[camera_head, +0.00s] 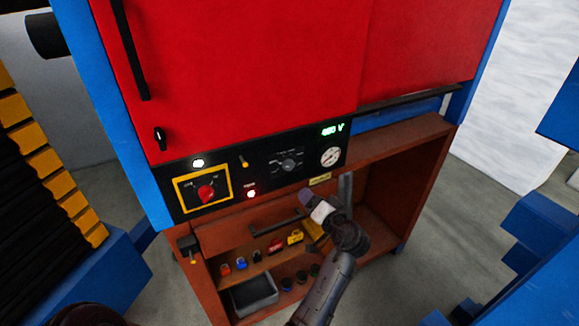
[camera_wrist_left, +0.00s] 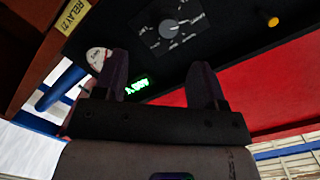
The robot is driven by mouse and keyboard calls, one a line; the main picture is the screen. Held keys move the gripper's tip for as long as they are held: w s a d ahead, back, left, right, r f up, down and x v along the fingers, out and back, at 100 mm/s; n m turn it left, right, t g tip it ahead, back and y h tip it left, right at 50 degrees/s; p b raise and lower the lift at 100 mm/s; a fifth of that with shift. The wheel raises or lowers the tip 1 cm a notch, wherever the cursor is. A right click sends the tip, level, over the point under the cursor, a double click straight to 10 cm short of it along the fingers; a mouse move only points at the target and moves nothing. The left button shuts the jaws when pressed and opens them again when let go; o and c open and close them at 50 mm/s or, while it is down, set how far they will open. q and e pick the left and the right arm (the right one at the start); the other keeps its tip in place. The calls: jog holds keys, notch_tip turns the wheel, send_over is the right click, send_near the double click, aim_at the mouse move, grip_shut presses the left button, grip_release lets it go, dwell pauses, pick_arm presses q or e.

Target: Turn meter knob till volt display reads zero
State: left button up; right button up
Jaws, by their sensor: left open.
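The meter knob (camera_head: 289,164) is a round grey knob on a dark dial plate in the black control strip. In the left wrist view the knob (camera_wrist_left: 169,28) lies beyond the fingertips, pointer direction hard to tell. The green volt display (camera_head: 333,130) is lit with a blurred, non-zero reading in the four hundreds; it also shows between the fingers in the left wrist view (camera_wrist_left: 137,85). My left gripper (camera_head: 305,193) is in front of and below the strip, apart from the knob. Its fingers (camera_wrist_left: 160,68) are open with nothing between them. My right gripper is not seen.
A round gauge (camera_head: 330,157) sits right of the knob. A red rotary switch (camera_head: 206,192) on a yellow plate is farther left. A yellow button (camera_head: 244,162) lies between. Below, an open brown compartment holds padlocks and a grey bin (camera_head: 254,294). Red doors rise above.

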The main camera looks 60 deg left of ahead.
aim_at(290, 167)
pick_arm(q)
jog(key=shift+y, duration=0.6)
jog(key=a, duration=0.4)
jog(key=a+r+p, duration=0.1)
jog(key=a, duration=0.4)
jog(key=w+a+p, duration=0.1)
jog(key=a, duration=0.3)
jog(key=shift+a+r, duration=0.3)
jog(key=shift+a, duration=0.05)
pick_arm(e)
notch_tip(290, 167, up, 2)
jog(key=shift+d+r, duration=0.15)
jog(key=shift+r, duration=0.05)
pick_arm(q)
jog(key=shift+p, duration=0.3)
jog(key=c, duration=0.9)
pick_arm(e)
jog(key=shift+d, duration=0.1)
